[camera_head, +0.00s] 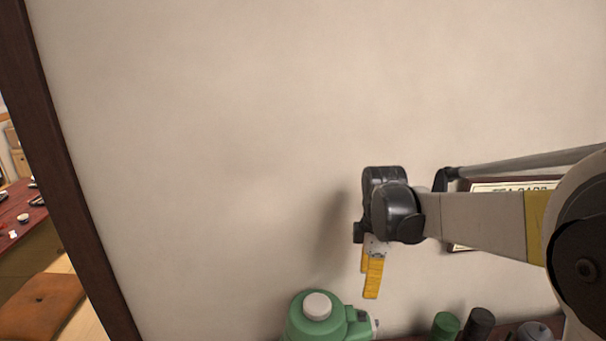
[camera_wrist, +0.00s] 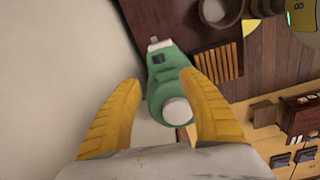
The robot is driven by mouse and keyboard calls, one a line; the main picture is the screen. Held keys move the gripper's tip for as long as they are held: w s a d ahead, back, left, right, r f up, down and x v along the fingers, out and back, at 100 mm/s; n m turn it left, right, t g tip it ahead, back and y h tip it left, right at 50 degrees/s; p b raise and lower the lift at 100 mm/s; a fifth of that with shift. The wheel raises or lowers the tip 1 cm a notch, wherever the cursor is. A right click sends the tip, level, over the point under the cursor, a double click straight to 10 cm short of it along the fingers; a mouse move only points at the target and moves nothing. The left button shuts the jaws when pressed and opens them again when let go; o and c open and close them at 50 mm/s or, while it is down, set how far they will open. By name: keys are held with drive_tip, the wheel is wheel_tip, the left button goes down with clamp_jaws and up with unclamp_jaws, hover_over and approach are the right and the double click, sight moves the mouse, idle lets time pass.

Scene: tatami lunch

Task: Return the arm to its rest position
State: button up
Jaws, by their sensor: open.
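My arm reaches in from the right in the head view, and my gripper (camera_head: 371,280) hangs down in front of the plain wall with its yellow fingers pointing downward. In the wrist view my gripper (camera_wrist: 160,95) is open, its two yellow fingers apart. A green dispenser with a white round cap (camera_head: 318,306) stands below my gripper in the head view. In the wrist view the green dispenser (camera_wrist: 160,85) shows between and beyond the fingers. I cannot tell that either finger touches it. Nothing is held.
A beige wall (camera_head: 200,150) fills most of the head view. A framed sign (camera_head: 490,187) hangs behind my arm. Dark and green lidded containers (camera_head: 446,325) stand at the bottom right. A dark wooden post (camera_head: 70,170) stands left, with a red table (camera_head: 22,215) and orange cushion (camera_head: 40,305) beyond.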

drive_tip(key=s+f+m+t+b, duration=0.2)
drive_tip(key=s+m+t+b, duration=0.4)
drive_tip(key=s+m, duration=1)
drive_tip(key=s+b, duration=0.1)
drive_tip(key=s, duration=0.1)
drive_tip(key=shift+s+f+t, duration=0.35)
drive_tip(key=shift+s+t, duration=0.05)
